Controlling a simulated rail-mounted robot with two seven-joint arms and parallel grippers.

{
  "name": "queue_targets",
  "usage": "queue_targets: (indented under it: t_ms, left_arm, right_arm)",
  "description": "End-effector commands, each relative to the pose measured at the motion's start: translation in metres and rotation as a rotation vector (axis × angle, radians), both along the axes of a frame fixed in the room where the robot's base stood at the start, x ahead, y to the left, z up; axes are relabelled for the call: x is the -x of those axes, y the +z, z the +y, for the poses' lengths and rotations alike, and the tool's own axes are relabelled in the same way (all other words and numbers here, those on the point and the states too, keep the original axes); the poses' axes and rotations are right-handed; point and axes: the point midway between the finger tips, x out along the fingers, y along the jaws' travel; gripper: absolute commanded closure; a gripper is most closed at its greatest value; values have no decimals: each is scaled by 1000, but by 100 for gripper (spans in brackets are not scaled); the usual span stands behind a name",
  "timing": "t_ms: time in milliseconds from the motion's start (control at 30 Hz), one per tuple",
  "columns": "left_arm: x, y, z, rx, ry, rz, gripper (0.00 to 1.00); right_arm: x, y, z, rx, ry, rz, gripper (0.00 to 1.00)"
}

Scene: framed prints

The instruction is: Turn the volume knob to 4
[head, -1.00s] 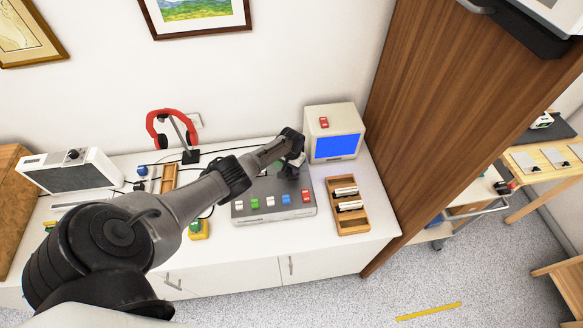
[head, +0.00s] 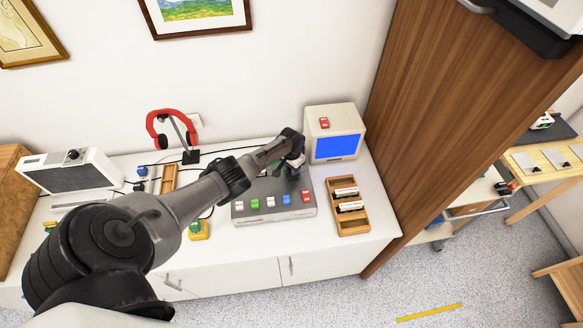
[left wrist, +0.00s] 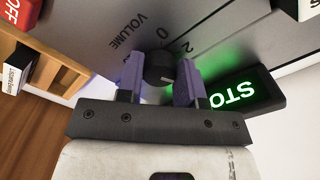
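The volume knob (left wrist: 160,68) is a small black dial on the grey control panel (head: 273,208). In the left wrist view the word VOLUME and the scale marks 0 and 2 show beside it. The 4 does not show, and I cannot clearly read the knob's pointer. My left gripper (left wrist: 159,80) has its purple-looking fingers on either side of the knob, closed against it as far as I can see. In the head view my left gripper (head: 293,162) is over the back right of the panel, and its own arm and hand hide the knob. My right gripper is not in view.
A lit green STOP sign (left wrist: 243,96) is close to the right finger. Coloured buttons (head: 255,204) line the panel's front. A blue-screened monitor (head: 336,147) stands behind, a wooden tray (head: 351,224) to the right and red headphones (head: 160,118) at the back left.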

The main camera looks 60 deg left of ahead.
Motion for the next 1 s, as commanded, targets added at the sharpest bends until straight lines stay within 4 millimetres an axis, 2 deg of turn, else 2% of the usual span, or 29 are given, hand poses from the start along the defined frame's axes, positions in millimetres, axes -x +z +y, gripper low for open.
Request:
queue_targets:
  t_ms: [33, 233, 567, 667, 1000]
  left_arm:
    - [0, 1, 0, 0, 0, -1, 61]
    - [0, 0, 0, 0, 1, -1, 42]
    - [0, 6, 0, 0, 0, 0, 41]
    - [0, 18, 0, -1, 0, -2, 41]
    - [0, 84, 1, -2, 0, -3, 41]
  right_arm:
    - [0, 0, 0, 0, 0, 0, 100]
    - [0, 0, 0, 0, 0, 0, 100]
    - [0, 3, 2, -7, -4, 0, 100]
    - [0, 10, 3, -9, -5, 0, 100]
    - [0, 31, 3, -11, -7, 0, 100]
